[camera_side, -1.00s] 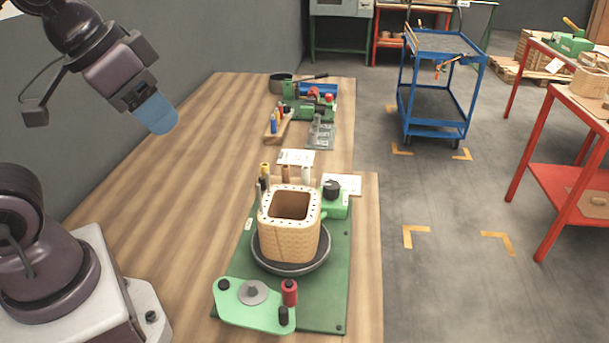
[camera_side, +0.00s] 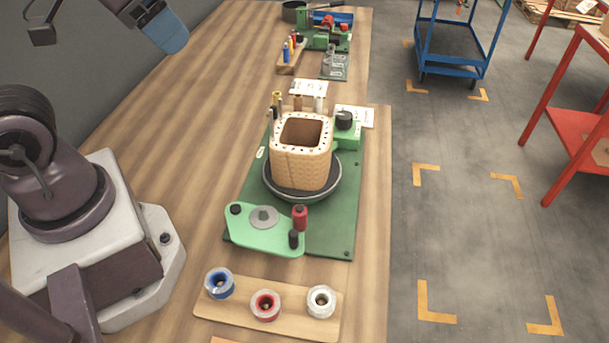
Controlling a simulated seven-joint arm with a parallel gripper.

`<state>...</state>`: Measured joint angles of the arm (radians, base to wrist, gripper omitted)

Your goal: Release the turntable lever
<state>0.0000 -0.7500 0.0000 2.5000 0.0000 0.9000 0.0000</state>
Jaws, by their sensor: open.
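The turntable (camera_side: 332,189) is a dark round dish on a green base plate (camera_side: 318,240). A tan, square, hollow coil form (camera_side: 302,170) stands upright on it. A light green plate (camera_side: 240,228) in front carries a grey disc, black knobs and a red upright handle (camera_side: 300,218). A green block with a black knob (camera_side: 345,120) sits behind the turntable at right. I cannot tell which of these parts is the lever. My gripper (camera_side: 168,32), with blue fingers, is open and empty at the upper left, well away from the turntable.
A wooden board (camera_side: 240,315) with blue, red and white spools lies in front. Small posts and white cards (camera_side: 308,88) are behind the coil form. Tools and a pan (camera_side: 295,12) are at the far end. Bare table lies left of the base plate.

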